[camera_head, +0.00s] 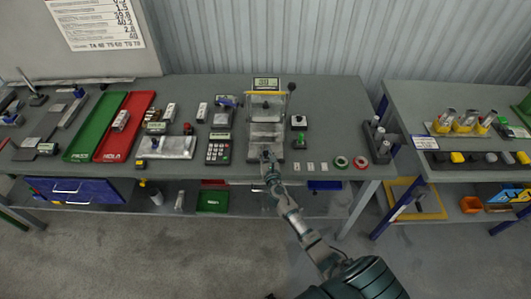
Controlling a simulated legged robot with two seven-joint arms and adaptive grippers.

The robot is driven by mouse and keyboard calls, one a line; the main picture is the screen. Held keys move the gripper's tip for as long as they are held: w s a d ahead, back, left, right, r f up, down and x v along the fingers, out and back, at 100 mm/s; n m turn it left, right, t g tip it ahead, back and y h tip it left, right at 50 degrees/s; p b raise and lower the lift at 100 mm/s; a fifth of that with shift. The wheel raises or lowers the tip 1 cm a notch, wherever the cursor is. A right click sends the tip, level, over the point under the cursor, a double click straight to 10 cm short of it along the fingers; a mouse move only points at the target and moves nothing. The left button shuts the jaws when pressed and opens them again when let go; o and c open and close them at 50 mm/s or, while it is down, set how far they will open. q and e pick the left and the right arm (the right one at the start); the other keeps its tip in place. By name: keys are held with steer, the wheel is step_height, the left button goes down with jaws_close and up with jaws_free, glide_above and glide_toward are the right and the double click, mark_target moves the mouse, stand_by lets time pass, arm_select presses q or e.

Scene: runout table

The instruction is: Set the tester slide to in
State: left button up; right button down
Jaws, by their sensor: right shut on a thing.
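The tester (266,104) stands at the back middle of the grey table, with a small display on top and a yellow bar under it. Its slide (265,142) is at the front of the base, toward me. My right gripper (267,154) is at the front edge of the slide and is shut on it. The fingers hide the part they hold, and it is small in this view. How far in the slide sits cannot be told. My left gripper is not in view.
A black-knobbed lever (291,89) rises at the tester's right, near a green-button box (300,138). A calculator (218,149) stands to the left. Small white tags (310,166) and tape rings (341,161) lie right of my gripper. Green (95,127) and red (125,127) trays lie farther left.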

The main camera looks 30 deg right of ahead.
mark_target(266, 146)
steer(key=shift+d+b+x, duration=0.2)
steer(key=shift+b+x, duration=0.05)
steer(key=shift+x, duration=0.65)
steer(key=shift+d+b+x, duration=0.2)
steer(key=shift+b+x, duration=0.05)
steer(key=shift+x, duration=0.6)
steer(key=shift+s, duration=0.1)
steer(key=c, duration=0.9)
jaws_free()
steer(key=shift+c, duration=0.2)
steer(key=v, duration=1.2)
steer(key=shift+f, duration=0.1)
